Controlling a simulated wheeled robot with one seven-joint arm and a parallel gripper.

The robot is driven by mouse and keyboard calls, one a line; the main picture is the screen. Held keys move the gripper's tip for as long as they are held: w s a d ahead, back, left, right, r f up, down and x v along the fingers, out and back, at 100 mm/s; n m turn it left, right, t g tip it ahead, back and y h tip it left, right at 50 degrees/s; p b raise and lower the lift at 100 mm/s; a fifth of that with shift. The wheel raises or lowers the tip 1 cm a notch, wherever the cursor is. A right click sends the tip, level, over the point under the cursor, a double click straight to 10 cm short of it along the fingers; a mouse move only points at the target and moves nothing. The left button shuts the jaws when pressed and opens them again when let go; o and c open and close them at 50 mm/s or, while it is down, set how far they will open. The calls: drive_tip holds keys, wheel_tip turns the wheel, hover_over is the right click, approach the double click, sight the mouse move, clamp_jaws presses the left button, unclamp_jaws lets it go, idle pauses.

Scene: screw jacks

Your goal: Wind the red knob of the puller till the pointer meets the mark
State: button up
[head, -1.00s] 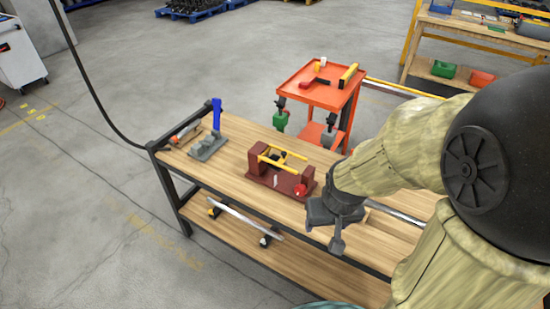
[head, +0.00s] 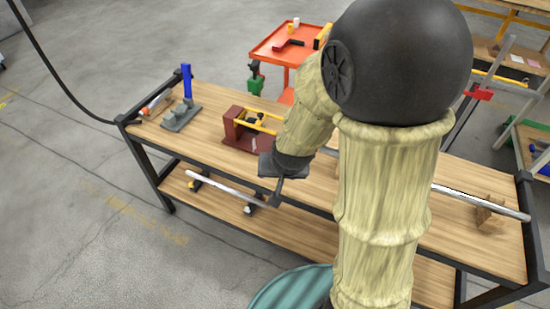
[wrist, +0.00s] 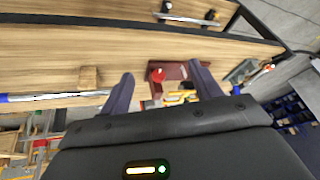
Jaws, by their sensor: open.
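The puller (head: 232,132) stands on the wooden bench, a dark red frame with yellow bars. Its right end and red knob are hidden behind my arm in the head view. The wrist view shows the red knob (wrist: 157,75) between my two fingers in the picture, with the puller's dark red body (wrist: 172,68) beyond. My gripper (head: 279,190) is at the bench's front edge, right of the puller, open and empty. Its fingers seem apart from the knob. The pointer and mark cannot be made out.
A grey device with a blue handle (head: 186,82) stands on the bench left of the puller. A long metal rod (head: 480,202) lies to the right, by a wooden block (head: 489,212). An orange cart (head: 278,52) stands behind. The bench front between device and puller is clear.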

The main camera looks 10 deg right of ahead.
drive_tip(key=w+a+f+m+t+h+b, duration=0.3)
drive_tip(key=f+t+h+b, duration=0.1)
drive_tip(key=f+b, duration=0.3)
drive_tip(key=w+a+f+m+t+h+b, duration=0.3)
drive_tip(key=f+t+h+b, duration=0.2)
drive_tip(key=f+h+b, duration=0.2)
wheel_tip(320, 180, down, 2)
drive_tip(key=shift+w+f+b, duration=0.15)
drive_tip(key=shift+b, duration=0.65)
drive_tip(key=shift+w, duration=0.1)
